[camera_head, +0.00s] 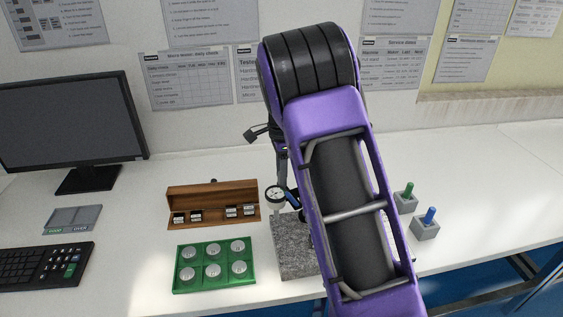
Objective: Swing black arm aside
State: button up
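A dial gauge (275,195) with a white round face sits above a speckled grey granite base (294,262). A short black part with a blue edge (293,199) is just right of the gauge, partly covered by my purple arm. A grey upright (283,160) rises behind the gauge, with a small black piece (257,134) sticking out to the left near its top. I cannot tell which of these black parts is the black arm. My own arm hides the right side of the stand. My gripper does not show clearly and seems hidden behind my arm.
A wooden box (212,192) with small metal blocks and a green tray (187,289) of round discs lie left of the base. Blocks with a green peg (407,195) and a blue peg (429,217) stand right. A monitor (65,120) and keyboard (40,266) are far left.

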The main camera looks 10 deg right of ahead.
notch_tip(320, 180, up, 17)
jog(key=shift+r, duration=0.2)
dwell(0.4)
